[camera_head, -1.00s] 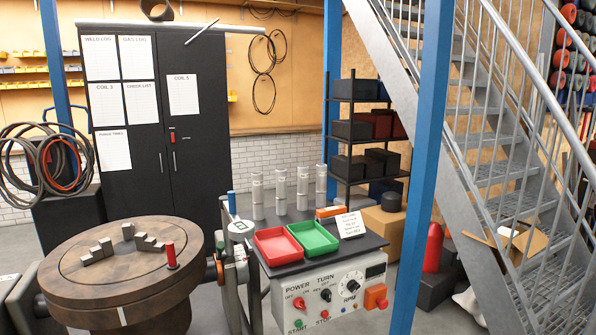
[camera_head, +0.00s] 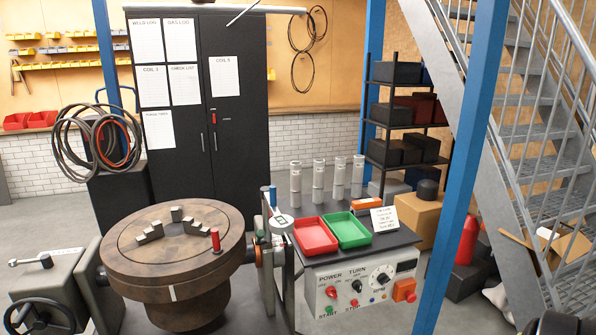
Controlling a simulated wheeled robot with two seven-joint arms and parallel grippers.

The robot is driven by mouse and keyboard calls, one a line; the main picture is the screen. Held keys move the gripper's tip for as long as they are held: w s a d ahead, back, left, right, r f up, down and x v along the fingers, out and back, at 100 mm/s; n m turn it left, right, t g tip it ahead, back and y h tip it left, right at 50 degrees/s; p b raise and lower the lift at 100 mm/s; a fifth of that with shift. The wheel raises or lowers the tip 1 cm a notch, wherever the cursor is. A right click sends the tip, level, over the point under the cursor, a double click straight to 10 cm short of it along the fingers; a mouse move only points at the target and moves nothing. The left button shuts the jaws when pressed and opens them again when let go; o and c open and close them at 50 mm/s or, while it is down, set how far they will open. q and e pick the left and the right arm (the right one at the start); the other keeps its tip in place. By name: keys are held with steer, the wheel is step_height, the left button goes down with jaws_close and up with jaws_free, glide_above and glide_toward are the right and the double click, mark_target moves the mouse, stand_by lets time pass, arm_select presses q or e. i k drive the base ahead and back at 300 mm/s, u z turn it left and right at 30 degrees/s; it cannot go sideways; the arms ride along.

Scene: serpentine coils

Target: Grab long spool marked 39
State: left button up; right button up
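Several tall pale spools stand upright in a row at the back of the control table: the leftmost spool (camera_head: 296,186), a second spool (camera_head: 318,181), a third spool (camera_head: 340,178) and the rightmost spool (camera_head: 357,176). They have small dark marks, but the numbers are too small to read, so I cannot tell which one is 39. Neither of my grippers can be made out in the head view.
In front of the spools are a red tray (camera_head: 315,249), a green tray (camera_head: 367,241) and a small sign (camera_head: 384,220). A round turntable (camera_head: 130,255) stands left of the table. A blue post (camera_head: 461,170) and metal stairs (camera_head: 545,140) are at the right.

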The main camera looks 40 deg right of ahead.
mark_target(296, 166)
steer(key=k, duration=0.9)
steer(key=z, duration=1.3)
steer(key=i, duration=0.5)
steer(key=z, duration=0.05)
